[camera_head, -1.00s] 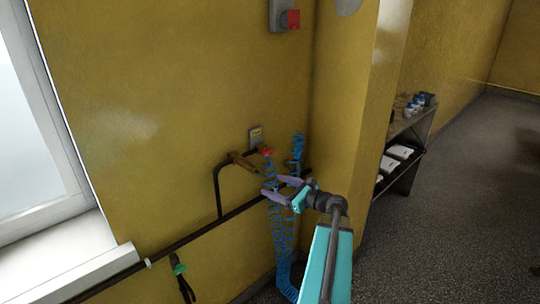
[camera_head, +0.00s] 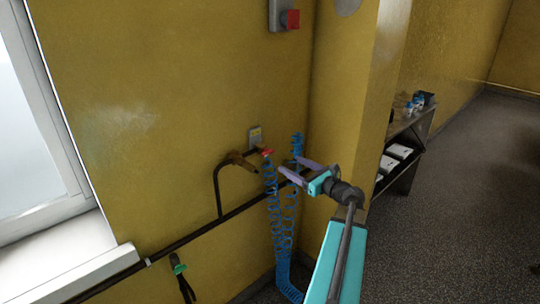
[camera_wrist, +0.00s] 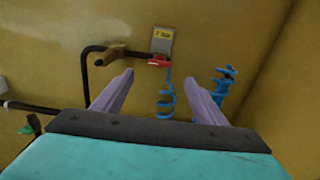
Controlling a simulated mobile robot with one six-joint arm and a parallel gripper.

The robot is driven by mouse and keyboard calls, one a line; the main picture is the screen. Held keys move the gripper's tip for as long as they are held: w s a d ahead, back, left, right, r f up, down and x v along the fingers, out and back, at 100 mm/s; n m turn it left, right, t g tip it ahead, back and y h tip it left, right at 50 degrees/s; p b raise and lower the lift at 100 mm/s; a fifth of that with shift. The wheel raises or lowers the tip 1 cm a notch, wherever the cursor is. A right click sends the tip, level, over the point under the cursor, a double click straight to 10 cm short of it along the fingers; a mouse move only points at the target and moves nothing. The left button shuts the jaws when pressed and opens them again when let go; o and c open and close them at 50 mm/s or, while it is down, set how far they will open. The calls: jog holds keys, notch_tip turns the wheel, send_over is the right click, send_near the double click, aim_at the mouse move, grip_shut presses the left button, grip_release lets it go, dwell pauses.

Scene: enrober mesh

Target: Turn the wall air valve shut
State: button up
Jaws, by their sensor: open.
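On the yellow wall, a dark pipe ends in a small fitting with a brass-brown piece (camera_head: 238,159) and a red piece (camera_head: 267,152) to its right. The wrist view shows the brass-brown piece (camera_wrist: 112,54) at upper left and the red piece (camera_wrist: 158,61) under a small label plate (camera_wrist: 162,40). I cannot tell which piece is the valve's handle. A blue coiled hose hangs below the red piece. My gripper (camera_head: 292,166) is open and empty, right of the fitting in the head view. In the wrist view, the red piece shows between and beyond its purple fingertips (camera_wrist: 160,76), apart from both.
A second blue coil (camera_wrist: 224,85) hangs at the right near the wall corner. The dark pipe (camera_head: 190,238) runs along the wall, with a green-topped fitting (camera_head: 179,268) below it. A red switch (camera_head: 290,19) is higher up. A shelf (camera_head: 407,135) stands beyond the corner.

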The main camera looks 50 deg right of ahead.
aim_at(269, 153)
jog(key=w+p, duration=0.1)
jog(key=w, duration=0.3)
jog(key=w+p, duration=0.1)
jog(key=w, duration=0.3)
jog(key=w+d+p, duration=0.1)
jog(key=w, duration=0.3)
jog(key=shift+w, duration=0.3)
jog(key=shift+a, duration=0.1)
jog(key=c, duration=0.9)
jog(key=shift+f, duration=0.1)
jog(key=shift+c, duration=0.7)
